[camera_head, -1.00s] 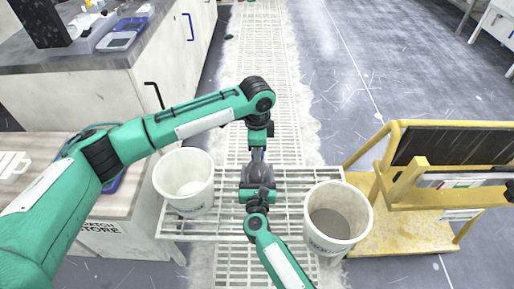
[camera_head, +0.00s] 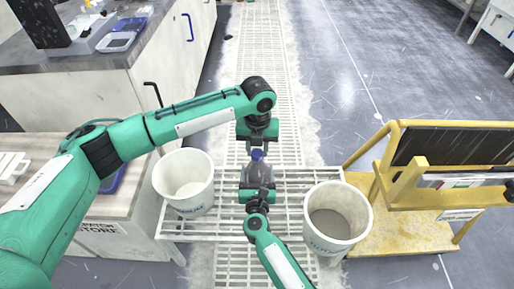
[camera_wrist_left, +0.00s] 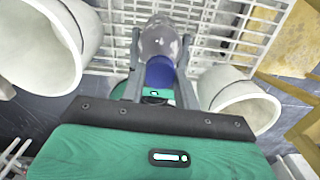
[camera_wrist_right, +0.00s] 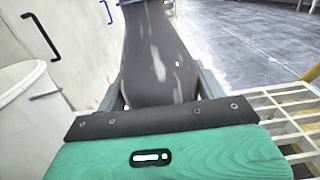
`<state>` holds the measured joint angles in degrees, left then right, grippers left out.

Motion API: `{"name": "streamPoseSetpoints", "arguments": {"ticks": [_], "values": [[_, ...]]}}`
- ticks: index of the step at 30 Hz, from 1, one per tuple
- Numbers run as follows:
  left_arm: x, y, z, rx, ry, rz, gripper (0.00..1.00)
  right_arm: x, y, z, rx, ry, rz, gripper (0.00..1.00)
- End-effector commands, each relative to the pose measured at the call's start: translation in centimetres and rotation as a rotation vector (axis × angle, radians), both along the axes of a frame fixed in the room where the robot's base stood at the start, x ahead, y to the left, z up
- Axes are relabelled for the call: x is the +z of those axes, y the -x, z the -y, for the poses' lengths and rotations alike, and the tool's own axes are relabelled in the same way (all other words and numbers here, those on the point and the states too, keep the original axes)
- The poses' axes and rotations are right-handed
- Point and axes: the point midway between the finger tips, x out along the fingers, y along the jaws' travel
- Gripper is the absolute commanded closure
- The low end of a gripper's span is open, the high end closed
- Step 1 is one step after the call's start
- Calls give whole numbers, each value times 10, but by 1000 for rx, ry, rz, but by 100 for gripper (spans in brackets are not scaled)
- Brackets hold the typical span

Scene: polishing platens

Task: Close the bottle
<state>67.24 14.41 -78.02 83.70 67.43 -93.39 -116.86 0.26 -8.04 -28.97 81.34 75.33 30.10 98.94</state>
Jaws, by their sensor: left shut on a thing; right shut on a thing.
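A grey, see-through bottle (camera_head: 257,175) stands over the white grating in the middle of the head view. Its blue cap (camera_head: 257,155) is at the top of the bottle; how tightly it sits cannot be told. My left gripper (camera_head: 257,150) comes from above and is shut on the cap; the left wrist view shows the cap (camera_wrist_left: 159,73) between its fingers, in line with the bottle (camera_wrist_left: 160,40). My right gripper (camera_head: 257,188) is shut on the bottle's body, which fills the space between its fingers in the right wrist view (camera_wrist_right: 150,60).
A white bucket (camera_head: 184,207) stands left of the bottle, and another white bucket (camera_head: 337,240) stands to the right. The white grating (camera_head: 285,190) lies below. A yellow frame (camera_head: 400,180) is at the right, and a cabinet with a grey top (camera_head: 100,68) at the left.

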Motion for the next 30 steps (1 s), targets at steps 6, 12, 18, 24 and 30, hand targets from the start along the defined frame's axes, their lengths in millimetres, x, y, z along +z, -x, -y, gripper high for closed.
{"name": "streamPoseSetpoints", "arguments": {"ticks": [6, 12, 18, 24, 30], "values": [[0, 0, 1, -360, 1, 1, 89, -1, 0, 0, 0, 0, -1, 94], [0, 0, 1, -691, -2, 2, 89, -1, 0, 0, 0, 0, -1, 94], [0, 0, 1, -936, -1, 2, 89, -1, 0, 0, 0, 0, -1, 94], [0, 0, 1, -1002, 1, 2, 89, -1, 0, 0, 0, 0, -1, 94], [0, 0, 1, -1000, 1, 2, 89, -1, 0, 0, 0, 0, -1, 94]]}}
